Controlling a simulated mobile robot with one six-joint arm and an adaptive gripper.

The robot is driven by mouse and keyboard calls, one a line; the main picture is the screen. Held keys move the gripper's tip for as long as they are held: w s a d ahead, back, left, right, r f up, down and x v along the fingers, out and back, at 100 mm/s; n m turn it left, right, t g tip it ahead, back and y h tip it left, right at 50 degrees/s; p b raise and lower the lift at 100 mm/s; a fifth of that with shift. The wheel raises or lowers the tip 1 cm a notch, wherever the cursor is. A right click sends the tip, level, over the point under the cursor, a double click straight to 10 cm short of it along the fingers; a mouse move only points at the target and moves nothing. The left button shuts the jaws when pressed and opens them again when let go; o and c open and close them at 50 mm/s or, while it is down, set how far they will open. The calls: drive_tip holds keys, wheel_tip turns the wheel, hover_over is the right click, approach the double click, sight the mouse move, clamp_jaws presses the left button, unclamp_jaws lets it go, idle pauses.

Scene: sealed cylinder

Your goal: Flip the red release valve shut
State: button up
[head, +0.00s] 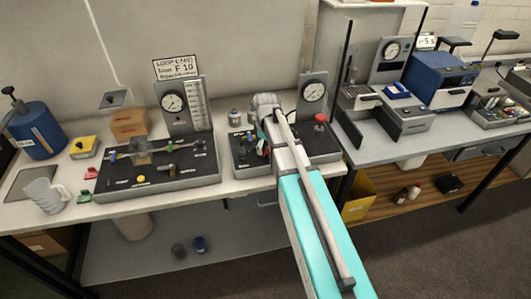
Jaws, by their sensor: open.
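A dark equipment panel (240,161) with a grey base stands on the bench, with a round gauge (314,91) behind it. A small red part (266,152) shows on this panel, close to my gripper, and a red round knob (321,118) stands on its right side. I cannot tell which of the two is the release valve, or how it is set. My gripper (262,132) is at the end of my turquoise and white arm, low over the panel. Its fingers are small and partly hidden by the wrist. It looks open, and contact with the red part cannot be made out.
Left on the bench is a larger panel (150,181) with pipes, coloured valves and a gauge. A clear jug (47,196), a blue canister (34,129) and a yellow box (84,147) stand farther left. A second bench with a blue machine (438,80) is at right.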

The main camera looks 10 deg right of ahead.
drive_tip(key=shift+f+b, duration=0.35)
drive_tip(key=shift+f, duration=0.2)
drive_tip(key=c, duration=0.7)
drive_tip(key=shift+a, duration=0.25)
drive_tip(key=shift+c, duration=1)
drive_tip(key=shift+d, duration=0.2)
